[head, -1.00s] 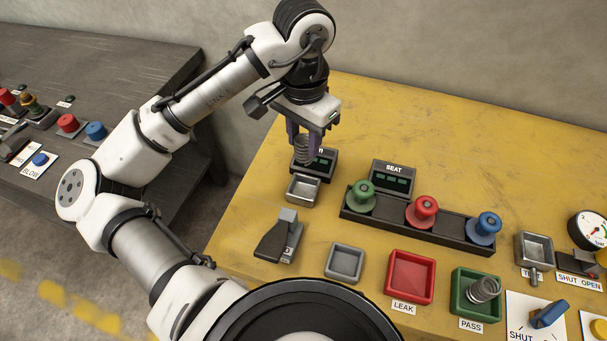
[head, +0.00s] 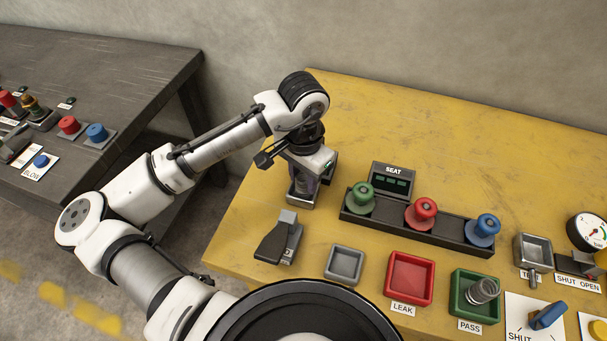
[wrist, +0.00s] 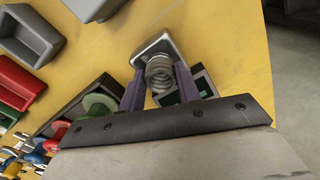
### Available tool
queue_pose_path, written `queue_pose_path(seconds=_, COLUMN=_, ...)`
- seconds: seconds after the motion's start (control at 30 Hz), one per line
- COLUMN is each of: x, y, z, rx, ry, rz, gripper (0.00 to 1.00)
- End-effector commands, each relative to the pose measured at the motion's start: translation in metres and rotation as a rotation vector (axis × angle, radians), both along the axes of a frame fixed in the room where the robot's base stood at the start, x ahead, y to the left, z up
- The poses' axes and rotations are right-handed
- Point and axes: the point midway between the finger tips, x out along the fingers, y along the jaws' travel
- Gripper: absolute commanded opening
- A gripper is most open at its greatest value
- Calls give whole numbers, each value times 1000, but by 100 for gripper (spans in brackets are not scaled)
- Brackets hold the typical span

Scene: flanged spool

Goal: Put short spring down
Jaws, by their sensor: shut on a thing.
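My gripper (wrist: 158,88) is shut on a short grey coil spring (wrist: 159,71), its purple fingers on either side of it. The spring is over a small metal tray (wrist: 150,45), and in the head view the gripper (head: 303,190) is low at that tray (head: 297,204). I cannot tell whether the spring touches the tray floor. In the head view the spring is mostly hidden by the gripper. Another spring (head: 484,291) lies in the green PASS tray (head: 466,309).
A black rack (head: 395,225) with green, red and blue spools stands right of my gripper, with a SEAT display (head: 393,178) behind. A dark pedal-like device (head: 278,239), a grey tray (head: 344,263) and a red LEAK tray (head: 410,277) are in front. The back of the yellow table is clear.

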Motion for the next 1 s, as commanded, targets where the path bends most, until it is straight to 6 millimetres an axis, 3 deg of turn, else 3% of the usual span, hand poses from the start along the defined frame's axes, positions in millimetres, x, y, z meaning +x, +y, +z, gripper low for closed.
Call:
queue_pose_path(seconds=0.23, x=0, y=0, z=-8, rx=0, ry=0, rz=0, gripper=10)
queue_pose_path(seconds=0.27, x=0, y=0, z=-7, rx=1, ry=-1, rz=0, gripper=37)
queue_pose_path(seconds=0.4, x=0, y=0, z=-6, rx=1, ry=-1, rz=0, gripper=55)
queue_pose_path(seconds=0.73, x=0, y=0, z=-2, rx=1, ry=-1, rz=0, gripper=55)
queue_pose_path(seconds=0.87, x=1, y=0, z=11, rx=1, ry=-3, rz=0, gripper=55)
queue_pose_path(seconds=1.0, x=1, y=-1, z=40, rx=0, ry=-4, rz=-2, gripper=55)
